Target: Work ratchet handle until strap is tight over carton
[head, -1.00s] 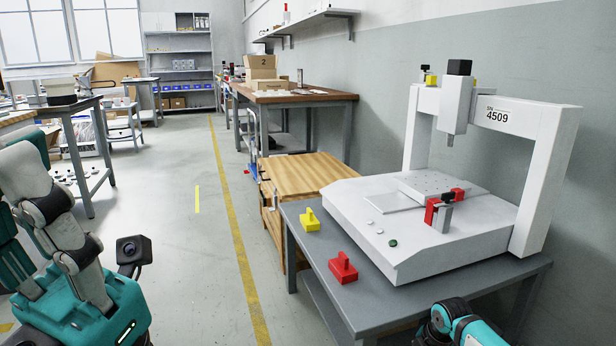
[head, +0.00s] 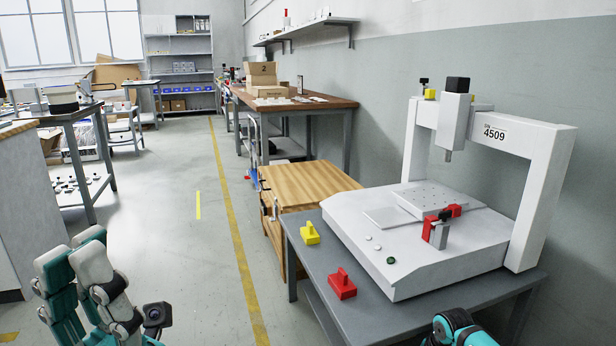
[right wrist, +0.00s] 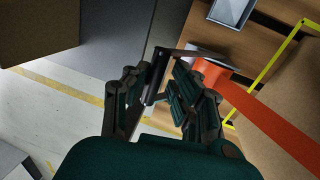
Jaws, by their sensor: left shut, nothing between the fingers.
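In the right wrist view an orange strap (right wrist: 265,125) runs down to the right from a metal ratchet (right wrist: 205,58), beside or across a brown cardboard-like surface (right wrist: 295,85); whether it lies tight I cannot tell. The dark ratchet handle (right wrist: 157,75) stands between the fingers of my right gripper (right wrist: 157,82), which are apart, with floor showing between them. Contact with the handle is unclear. In the head view my left gripper (head: 150,325) is low at the left, shut and empty, its fingertips hard to make out. Carton, strap and ratchet are not clear in the head view.
A white gantry machine (head: 400,265) stands on a grey table (head: 365,320) with a yellow block (head: 310,233) and a red block (head: 342,285). Behind it are a wooden-topped cart (head: 300,183) and a workbench (head: 325,100). The floor aisle (head: 190,260) is clear.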

